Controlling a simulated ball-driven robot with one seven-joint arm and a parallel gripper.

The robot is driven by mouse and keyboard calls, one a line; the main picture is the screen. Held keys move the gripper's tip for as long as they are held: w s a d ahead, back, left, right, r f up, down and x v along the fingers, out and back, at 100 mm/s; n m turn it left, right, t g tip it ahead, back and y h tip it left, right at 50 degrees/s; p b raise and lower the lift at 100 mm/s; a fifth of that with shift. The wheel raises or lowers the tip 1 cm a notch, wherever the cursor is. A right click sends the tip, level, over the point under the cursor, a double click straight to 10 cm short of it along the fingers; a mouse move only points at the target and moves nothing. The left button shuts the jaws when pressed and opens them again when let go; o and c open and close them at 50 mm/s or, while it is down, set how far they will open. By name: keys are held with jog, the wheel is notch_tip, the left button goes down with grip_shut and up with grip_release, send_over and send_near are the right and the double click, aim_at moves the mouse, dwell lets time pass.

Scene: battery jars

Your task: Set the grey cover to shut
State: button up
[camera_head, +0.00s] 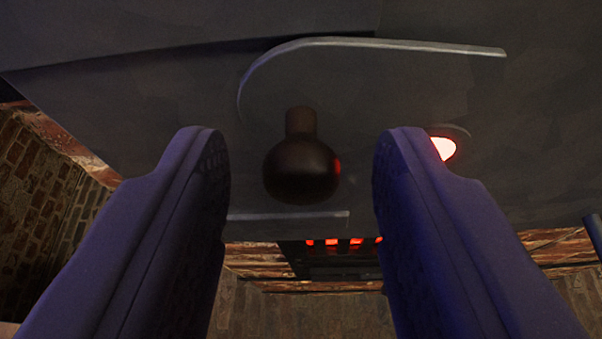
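The grey cover (380,95) spans the upper middle of the view, a flat dark grey panel with a pale curved edge along its top and left. A dark round knob (301,170) on a short neck stands out from it. My gripper (301,165) is open, with one purple finger to the left of the knob and one to the right. Gaps show between the knob and both fingers. I cannot tell how far the cover stands open.
A glowing red-white light (443,148) sits right of the knob, partly behind the right finger. Below is a dark unit with several red lights (333,242). Brick walls (40,190) show at left and below. A dark bluish rod (594,235) is at the right edge.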

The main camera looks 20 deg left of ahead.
grip_shut()
jog(key=shift+f, duration=0.15)
jog(key=shift+a+f+n+h+b, duration=0.1)
jog(key=shift+f+n+h+b, duration=0.65)
jog(key=shift+b, duration=0.5)
jog(key=shift+w+d+f+n+t+h, duration=0.2)
jog(key=shift+d+f+n+t+h, duration=0.5)
jog(key=shift+n, duration=0.95)
jog(key=shift+w+d+f+n+t+h, duration=0.15)
jog(key=shift+d+f+n+t+h, duration=0.55)
jog(key=shift+n, duration=0.95)
jog(key=shift+w+d+f+n+t+h, duration=0.2)
jog(key=shift+d+f+n+t+h, duration=0.4)
jog(key=shift+n, duration=1.05)
jog(key=shift+d+r+h, duration=0.1)
jog(key=shift+r+h, duration=0.05)
jog(key=shift+h, duration=0.1)
